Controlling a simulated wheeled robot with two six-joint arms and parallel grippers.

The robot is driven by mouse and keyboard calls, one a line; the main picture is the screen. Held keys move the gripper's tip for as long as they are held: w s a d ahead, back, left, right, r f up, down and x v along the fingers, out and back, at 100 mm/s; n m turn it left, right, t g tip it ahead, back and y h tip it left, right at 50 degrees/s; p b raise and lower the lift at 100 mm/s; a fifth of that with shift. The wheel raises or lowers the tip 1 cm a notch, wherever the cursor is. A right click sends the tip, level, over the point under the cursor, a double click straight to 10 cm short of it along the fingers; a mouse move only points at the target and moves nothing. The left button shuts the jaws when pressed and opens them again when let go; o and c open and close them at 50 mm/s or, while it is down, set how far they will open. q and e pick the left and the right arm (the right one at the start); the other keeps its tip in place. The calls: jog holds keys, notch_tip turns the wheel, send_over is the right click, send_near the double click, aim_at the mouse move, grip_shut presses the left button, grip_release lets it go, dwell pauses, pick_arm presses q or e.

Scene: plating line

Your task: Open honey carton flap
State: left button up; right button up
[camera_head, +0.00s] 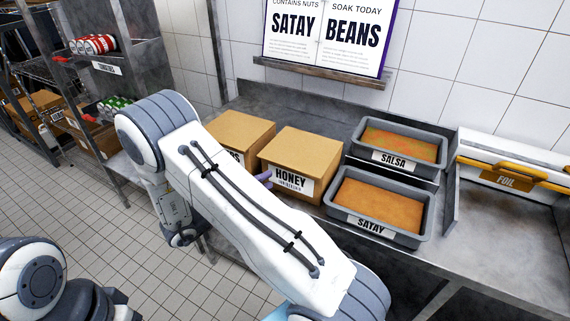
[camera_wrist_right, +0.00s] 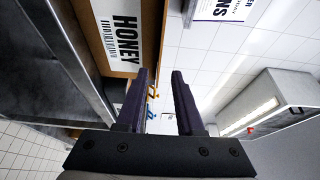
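The honey carton (camera_head: 305,146) is a brown cardboard box with a white HONEY label on its front. It stands on the steel counter, and its top looks flat and closed. My right gripper (camera_head: 265,180) shows as purple fingertips just left of the label, in front of the carton; my arm hides the rest. In the right wrist view my right gripper (camera_wrist_right: 160,76) has its two fingers apart with nothing between them. The honey carton (camera_wrist_right: 147,80) is left of the fingers there, its label turned sideways. I cannot tell whether a finger touches it. My left gripper is not in view.
Another closed carton (camera_head: 240,130) stands close to the left of the honey carton. Grey SALSA (camera_head: 430,168) and SATAY (camera_head: 422,228) trays stand to its right. A FOIL box (camera_head: 520,165) is farther right. A wall sign (camera_head: 325,35) hangs behind.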

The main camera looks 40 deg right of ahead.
jog(key=d+p, duration=0.2)
jog(key=d, duration=0.5)
jog(key=shift+d, duration=0.35)
grip_shut()
dwell(1.0)
